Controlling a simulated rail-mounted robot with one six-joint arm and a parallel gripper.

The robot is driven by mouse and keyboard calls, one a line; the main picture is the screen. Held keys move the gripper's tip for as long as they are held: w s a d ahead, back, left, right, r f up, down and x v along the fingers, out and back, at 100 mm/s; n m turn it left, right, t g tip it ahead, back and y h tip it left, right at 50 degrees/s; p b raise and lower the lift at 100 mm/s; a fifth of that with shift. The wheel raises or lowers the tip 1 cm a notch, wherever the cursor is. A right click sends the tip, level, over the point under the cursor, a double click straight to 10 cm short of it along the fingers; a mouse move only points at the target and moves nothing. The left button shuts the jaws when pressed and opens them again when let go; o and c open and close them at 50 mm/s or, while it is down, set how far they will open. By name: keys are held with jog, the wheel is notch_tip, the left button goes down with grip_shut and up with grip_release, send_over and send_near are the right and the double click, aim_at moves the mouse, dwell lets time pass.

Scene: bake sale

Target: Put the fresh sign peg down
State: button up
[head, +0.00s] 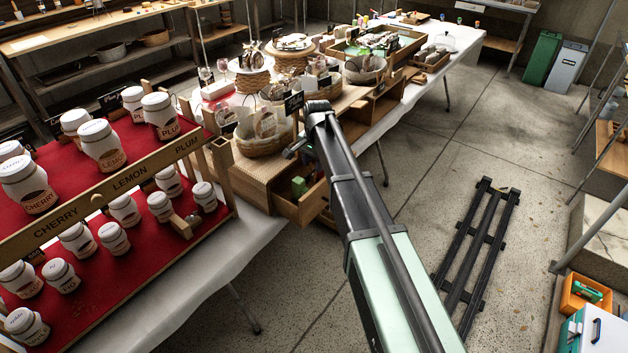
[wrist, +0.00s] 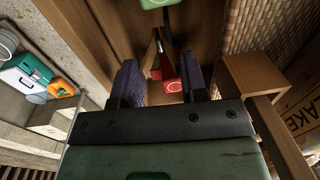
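A green piece (wrist: 158,4) lies farther in; a green piece (head: 298,186) also shows in the drawer in the head view. I cannot tell which piece is the fresh sign peg.
A wooden block (wrist: 252,78) stands close right of the fingers in the wrist view. A wicker basket (head: 262,138) sits on the wooden stand above the drawer. The jar rack (head: 150,165) with a red cloth is at left. Open floor (head: 410,175) lies to the right.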

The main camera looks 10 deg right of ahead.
aim_at(313, 180)
notch_tip(313, 180, down, 4)
jog(key=b, duration=0.3)
jog(key=shift+f, duration=0.15)
jog(key=shift+r, duration=0.25)
jog(key=shift+f, duration=0.2)
jog(key=o, duration=0.5)
